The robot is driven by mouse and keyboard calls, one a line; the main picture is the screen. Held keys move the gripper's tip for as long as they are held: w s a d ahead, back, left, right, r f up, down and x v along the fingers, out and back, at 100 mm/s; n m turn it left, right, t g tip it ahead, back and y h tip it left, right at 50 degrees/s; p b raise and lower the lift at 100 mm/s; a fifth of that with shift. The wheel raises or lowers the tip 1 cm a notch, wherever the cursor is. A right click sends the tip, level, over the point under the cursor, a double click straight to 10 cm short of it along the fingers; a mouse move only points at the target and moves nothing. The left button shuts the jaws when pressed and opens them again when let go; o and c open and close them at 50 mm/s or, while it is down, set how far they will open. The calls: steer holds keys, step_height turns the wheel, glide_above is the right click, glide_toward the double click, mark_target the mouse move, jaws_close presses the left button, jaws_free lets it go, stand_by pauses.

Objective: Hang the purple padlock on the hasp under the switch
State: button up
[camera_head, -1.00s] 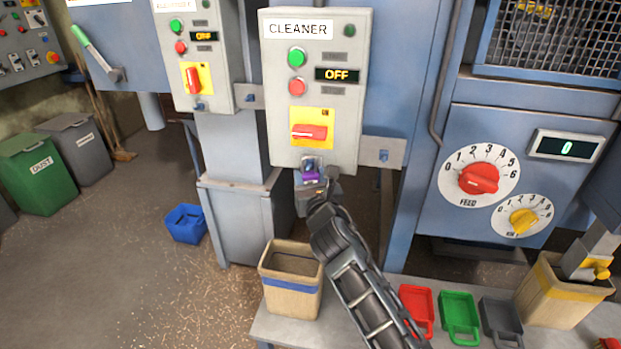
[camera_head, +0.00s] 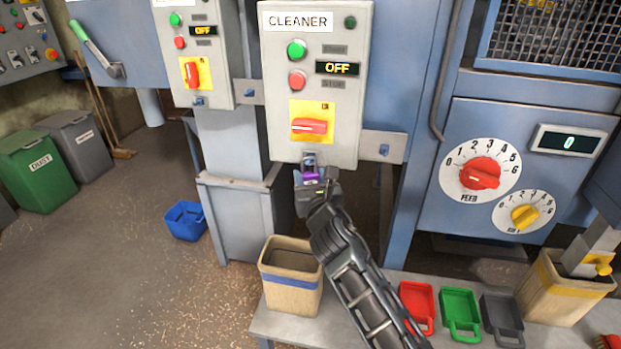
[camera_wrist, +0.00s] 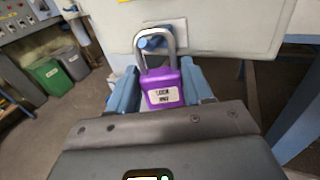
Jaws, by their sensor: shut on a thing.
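The purple padlock (camera_head: 311,176) is held upright just under the CLEANER box; it also shows in the wrist view (camera_wrist: 163,90), with a white label on its front. My gripper (camera_head: 312,183) is shut on its body, with a blue finger on each side in the wrist view (camera_wrist: 163,92). The padlock's grey shackle points up at the blue hasp (camera_wrist: 152,43). The hasp shows within the shackle's loop; I cannot tell whether the shackle passes through it. The red switch (camera_head: 309,126) on its yellow plate is above, with its handle horizontal.
The CLEANER box (camera_head: 345,120) reads OFF. A neighbouring box (camera_head: 219,80) with a similar switch stands to the left. Below are a cardboard bin (camera_head: 292,290) and red, green and grey scoops on a bench (camera_head: 285,328). A blue bin (camera_head: 185,221) sits on the floor.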

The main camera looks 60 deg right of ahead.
steer(key=o, duration=1.2)
steer(key=shift+s+a+f+b, duration=0.1)
steer(key=shift+s+a+b, duration=0.4)
steer(key=shift+a, duration=1.05)
steer(key=shift+s+a+f+b, duration=0.15)
steer(key=shift+s+a, duration=0.65)
steer(key=shift+a, duration=0.7)
steer(key=shift+s+a+f+b, duration=0.1)
steer(key=shift+s+a+b, duration=0.4)
steer(key=shift+a, duration=1.05)
steer(key=shift+s, duration=0.15)
